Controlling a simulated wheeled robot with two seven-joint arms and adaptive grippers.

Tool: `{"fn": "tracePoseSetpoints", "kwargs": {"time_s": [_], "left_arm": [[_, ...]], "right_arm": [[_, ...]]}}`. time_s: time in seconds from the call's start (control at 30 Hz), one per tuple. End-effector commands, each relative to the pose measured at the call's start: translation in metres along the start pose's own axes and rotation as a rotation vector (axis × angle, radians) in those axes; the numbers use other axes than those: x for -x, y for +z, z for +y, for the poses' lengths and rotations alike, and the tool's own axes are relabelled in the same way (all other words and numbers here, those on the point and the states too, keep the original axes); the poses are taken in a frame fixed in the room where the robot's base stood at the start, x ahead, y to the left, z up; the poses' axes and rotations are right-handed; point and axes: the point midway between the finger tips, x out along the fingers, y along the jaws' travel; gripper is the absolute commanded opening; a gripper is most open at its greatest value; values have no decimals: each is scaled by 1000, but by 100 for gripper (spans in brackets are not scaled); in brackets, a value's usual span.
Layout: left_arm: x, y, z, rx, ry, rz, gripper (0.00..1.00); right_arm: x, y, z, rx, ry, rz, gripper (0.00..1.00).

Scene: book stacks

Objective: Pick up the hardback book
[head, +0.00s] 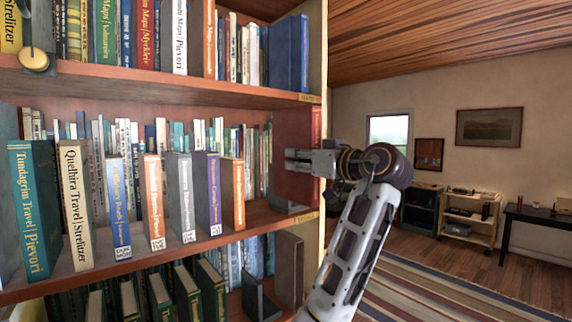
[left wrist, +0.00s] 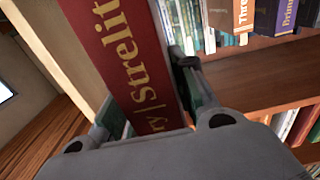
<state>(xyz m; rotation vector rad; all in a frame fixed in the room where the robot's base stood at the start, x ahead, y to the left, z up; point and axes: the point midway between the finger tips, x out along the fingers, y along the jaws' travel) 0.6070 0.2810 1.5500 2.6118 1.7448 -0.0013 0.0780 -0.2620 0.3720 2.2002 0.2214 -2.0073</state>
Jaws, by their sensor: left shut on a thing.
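The hardback book (head: 293,130) is dark red and stands upright at the right end of the middle shelf, by the end panel. In the left wrist view the book (left wrist: 128,50) shows its red spine with gold lettering, partly reading "Strelit". My left gripper (head: 297,161) reaches in from the right and is shut on this book, with a finger on each side of it. The left gripper (left wrist: 150,105) also fills the bottom of the left wrist view, where it hides the spine's lower end. My right gripper is not in view.
The middle shelf (head: 190,250) holds several labelled books at its front, including an orange one (head: 232,193) left of the gripper. Bare shelf lies between them and the red book. The upper shelf board (head: 160,88) is close above. Open floor (head: 520,278) lies to the right.

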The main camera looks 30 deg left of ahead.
Motion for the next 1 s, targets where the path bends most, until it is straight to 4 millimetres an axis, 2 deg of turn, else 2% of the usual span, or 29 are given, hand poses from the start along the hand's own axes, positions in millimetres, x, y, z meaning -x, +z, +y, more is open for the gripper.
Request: {"fn": "tracePoseSetpoints", "kwargs": {"time_s": [0.03, 0.2, 0.4, 0.6, 1.0], "left_arm": [[10, 0, 0, 3, 3, 3, 0], [36, 0, -1, 2, 1, 3, 0], [55, -1, 0, 2, 0, 3, 0], [62, -1, 0, 2, 0, 3, 0], [62, -2, -1, 1, 0, 3, 0]], "right_arm": [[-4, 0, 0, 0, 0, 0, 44], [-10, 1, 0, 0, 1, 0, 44], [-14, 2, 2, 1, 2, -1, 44], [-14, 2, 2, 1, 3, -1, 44], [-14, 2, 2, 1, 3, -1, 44]]}}
